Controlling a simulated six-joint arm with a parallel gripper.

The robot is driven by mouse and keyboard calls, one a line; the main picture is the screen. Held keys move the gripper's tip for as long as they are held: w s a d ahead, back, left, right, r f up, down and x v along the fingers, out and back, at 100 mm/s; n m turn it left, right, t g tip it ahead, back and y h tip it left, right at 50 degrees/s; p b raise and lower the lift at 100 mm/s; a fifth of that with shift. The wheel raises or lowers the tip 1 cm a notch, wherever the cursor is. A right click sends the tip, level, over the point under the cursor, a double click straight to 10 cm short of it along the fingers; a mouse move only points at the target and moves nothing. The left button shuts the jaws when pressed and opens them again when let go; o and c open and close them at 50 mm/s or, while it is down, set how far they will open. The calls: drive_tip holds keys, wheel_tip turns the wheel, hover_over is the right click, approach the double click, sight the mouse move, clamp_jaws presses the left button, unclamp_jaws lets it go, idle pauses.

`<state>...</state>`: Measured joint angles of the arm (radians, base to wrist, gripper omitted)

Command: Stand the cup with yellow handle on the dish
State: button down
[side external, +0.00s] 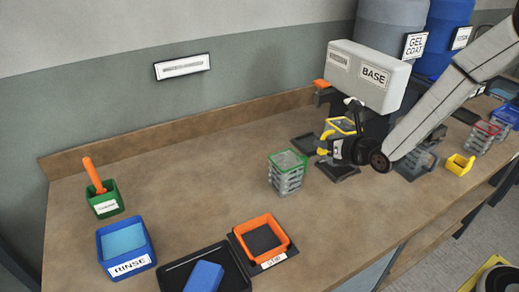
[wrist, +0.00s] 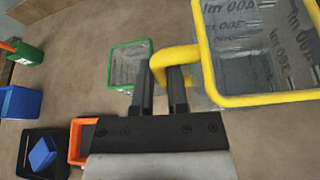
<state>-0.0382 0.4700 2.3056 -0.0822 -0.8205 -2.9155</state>
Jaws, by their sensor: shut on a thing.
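The clear cup with a yellow rim and yellow handle (side external: 342,124) is near the BASE dispenser in the side view, largely hidden below its rim by my gripper (side external: 332,149). In the wrist view, the cup (wrist: 262,45) fills the upper right. My gripper (wrist: 164,95) is shut on the yellow handle (wrist: 174,57), with a finger on each side of it. Whether the cup is clear of what lies below it I cannot tell. An orange square dish (side external: 283,232) with a dark inside sits on a dark labelled plate at the front; part of it shows in the wrist view (wrist: 75,142).
A stack of clear cups with a green top rim (side external: 287,174) stands between my gripper and the orange dish. A black tray with a blue block (side external: 204,277), a blue RINSE tub (side external: 127,262) and a green pot (side external: 105,204) are to the left. Mid-left bench is clear.

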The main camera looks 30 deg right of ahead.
drive_tip(key=w+f, duration=0.2)
drive_tip(key=w, duration=0.7)
drive_tip(key=w+f+n+y, duration=0.1)
drive_tip(key=w+f, duration=0.2)
drive_tip(key=w, duration=0.7)
drive_tip(key=shift+w+y, duration=0.3)
drive_tip(key=shift+s+r, duration=0.1)
drive_tip(key=shift+s, duration=0.05)
drive_tip(key=s+d, duration=0.1)
drive_tip(key=s, duration=0.4)
drive_tip(key=s+d, duration=0.2)
drive_tip(key=s, duration=0.3)
drive_tip(key=s+d, duration=0.2)
drive_tip(key=s, duration=0.2)
drive_tip(key=shift+s+d, duration=0.2)
drive_tip(key=shift+s, duration=0.2)
drive_tip(key=shift+s+d, duration=0.3)
drive_tip(key=shift+s, duration=0.55)
drive_tip(key=shift+f, duration=1.6)
drive_tip(key=shift+f, duration=0.2)
drive_tip(key=c, duration=0.6)
unclamp_jaws()
drive_tip(key=shift+c, duration=0.2)
